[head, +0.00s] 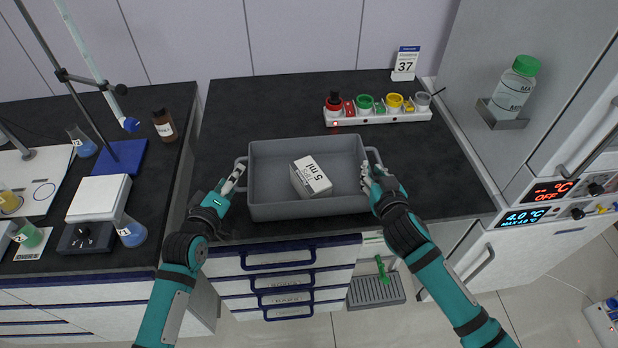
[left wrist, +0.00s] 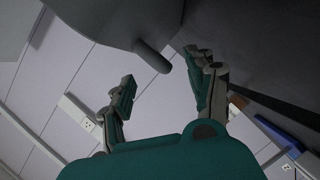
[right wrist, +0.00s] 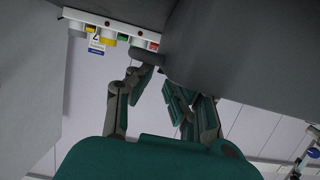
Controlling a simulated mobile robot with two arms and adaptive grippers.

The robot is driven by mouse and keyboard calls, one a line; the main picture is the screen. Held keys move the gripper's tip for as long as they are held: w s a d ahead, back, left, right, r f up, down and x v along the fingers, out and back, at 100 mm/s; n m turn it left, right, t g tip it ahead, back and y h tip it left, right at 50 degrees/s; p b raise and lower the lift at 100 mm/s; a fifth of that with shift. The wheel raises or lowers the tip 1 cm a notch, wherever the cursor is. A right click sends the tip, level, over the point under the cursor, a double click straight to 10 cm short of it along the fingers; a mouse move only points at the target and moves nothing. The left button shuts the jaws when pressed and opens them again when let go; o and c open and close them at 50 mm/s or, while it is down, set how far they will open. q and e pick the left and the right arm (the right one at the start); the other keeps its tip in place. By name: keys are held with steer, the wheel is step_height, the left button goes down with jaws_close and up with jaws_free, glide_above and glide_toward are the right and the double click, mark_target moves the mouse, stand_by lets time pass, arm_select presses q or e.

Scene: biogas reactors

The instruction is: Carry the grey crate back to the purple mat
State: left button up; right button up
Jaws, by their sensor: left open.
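The grey crate (head: 265,205) stands on the dark worktop with a white "5 ml" box (head: 313,176) inside it. My left gripper (head: 234,180) is open at the crate's left handle (head: 241,164). In the left wrist view the handle (left wrist: 152,57) lies beyond the spread fingers. My right gripper (head: 372,172) is at the right handle (head: 375,155). In the right wrist view its fingers are closer together, with the handle (right wrist: 147,57) at their tips; whether they grip it is unclear. I see no purple mat.
A white rack (head: 385,118) with coloured jars stands behind the crate to the right, near a "37" card (head: 405,64). A bottle (head: 514,88) sits on a wall holder at right.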

arm_select(q)
steer(key=shift+x, duration=1.8)
arm_select(e)
steer(key=shift+x, duration=1.85)
arm_select(q)
steer(key=shift+c, duration=0.3)
arm_select(e)
steer(key=shift+c, duration=0.2)
arm_select(q)
steer(key=shift+c, duration=1.2)
arm_select(e)
steer(key=shift+c, duration=1.3)
arm_select(q)
jaws_close()
arm_select(e)
jaws_close()
arm_select(q)
steer(key=shift+d+r, duration=0.1)
steer(key=shift+r, duration=0.1)
arm_select(e)
steer(key=shift+a+r, duration=0.1)
